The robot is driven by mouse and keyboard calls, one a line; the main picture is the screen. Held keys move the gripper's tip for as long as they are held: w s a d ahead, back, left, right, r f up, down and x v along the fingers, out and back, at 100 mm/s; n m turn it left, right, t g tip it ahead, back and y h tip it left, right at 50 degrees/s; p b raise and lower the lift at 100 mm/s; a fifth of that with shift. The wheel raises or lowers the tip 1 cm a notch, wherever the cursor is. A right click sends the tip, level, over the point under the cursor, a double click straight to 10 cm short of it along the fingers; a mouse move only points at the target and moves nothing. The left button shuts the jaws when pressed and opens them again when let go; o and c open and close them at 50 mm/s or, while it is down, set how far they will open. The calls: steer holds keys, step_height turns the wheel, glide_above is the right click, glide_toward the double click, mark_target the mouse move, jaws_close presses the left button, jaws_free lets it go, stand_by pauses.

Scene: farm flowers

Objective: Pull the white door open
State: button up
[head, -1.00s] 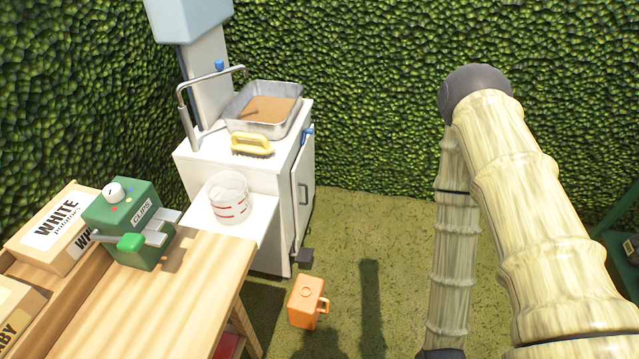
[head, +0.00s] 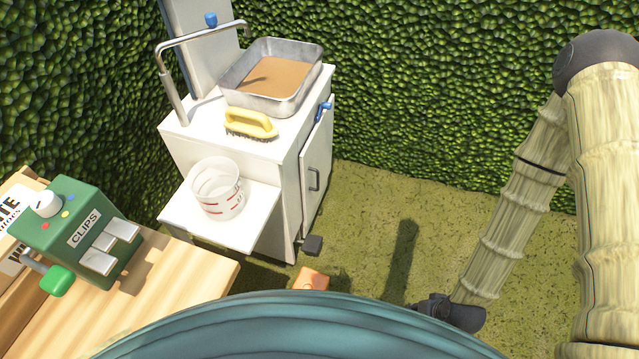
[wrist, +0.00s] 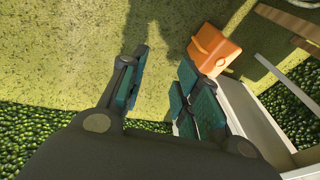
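The white door (head: 319,150) is on the right side of the white cabinet (head: 281,190) in the head view. It has a dark grey upright handle (head: 314,181). It looks shut or nearly so; I cannot tell if there is a gap. My gripper (wrist: 160,92) shows in the wrist view with its teal-padded fingers wide apart and nothing between them. A pale white panel (wrist: 250,120) beside the right finger in the wrist view may be part of the cabinet.
An orange jug (wrist: 213,50) stands on the grass near the cabinet. A metal tray (head: 270,103), a yellow brush (head: 250,123) and a measuring cup (head: 217,190) are on the cabinet and its shelf. Hedges enclose the back. Grass right of the door is open.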

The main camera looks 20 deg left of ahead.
steer(key=w+a+f+n+t+y+b, duration=0.25)
steer(key=w+a+f+b, duration=0.5)
steer(key=w, duration=0.45)
step_height(320, 180, up, 3)
steer(key=n+y+b, duration=1.2)
steer(key=y+b, duration=0.1)
steer(key=b, duration=1.8)
glide_above(318, 189)
steer(key=shift+w+a+g, duration=0.1)
steer(key=shift+w+g, duration=0.15)
jaws_close()
